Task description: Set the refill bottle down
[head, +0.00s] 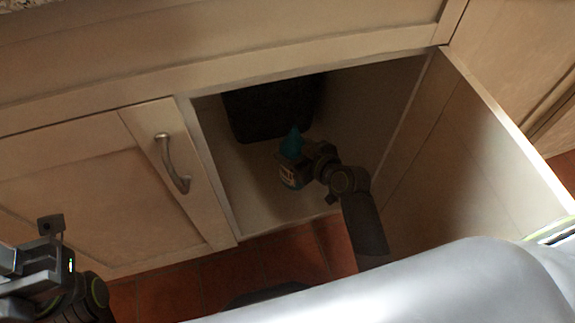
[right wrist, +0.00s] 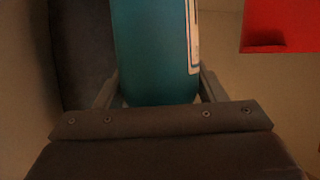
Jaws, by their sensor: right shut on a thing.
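The refill bottle (head: 290,146) is teal with a pale label and a pointed top. It is inside the open cabinet, just in front of a dark bin. My right gripper (head: 306,161) is shut on it. In the right wrist view the bottle (right wrist: 155,55) is between the two fingers of the right gripper (right wrist: 158,88), its top out of frame. I cannot tell whether its base touches the cabinet floor (head: 250,190). My left gripper (head: 35,248) is at the lower left, outside the cabinet, far from the bottle; its jaw opening is unclear.
The dark bin (head: 268,108) stands at the back of the cabinet. The open door (head: 480,150) bounds the right side, and a closed door with a metal handle (head: 172,165) is on the left. A red thing (right wrist: 280,22) shows in the right wrist view. The cabinet's front floor looks clear.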

